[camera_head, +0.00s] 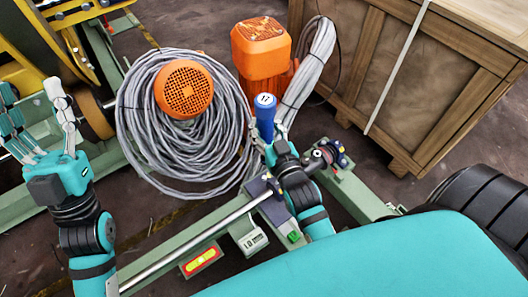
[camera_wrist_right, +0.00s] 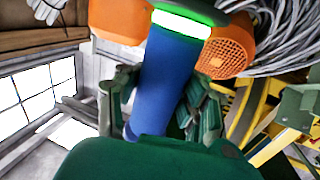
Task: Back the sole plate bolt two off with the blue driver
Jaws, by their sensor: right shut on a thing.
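The blue driver (camera_head: 265,117) stands roughly upright, with a pale cap marked 17 on top. My right gripper (camera_head: 277,148) is shut around it below the cap. In the right wrist view the blue driver (camera_wrist_right: 160,80) runs between the fingers of my right gripper (camera_wrist_right: 155,110), with a lit green ring near its upper end. My left gripper (camera_head: 38,125) is at the far left, fingers spread, empty and away from the driver. I cannot make out sole plate bolt two; the driver's lower end is hidden behind my right gripper and arm.
Coiled grey cable (camera_head: 150,125) lies around an orange motor end (camera_head: 183,90). An orange housing (camera_head: 262,55) stands behind the driver. A wooden crate (camera_head: 420,85) fills the back right.

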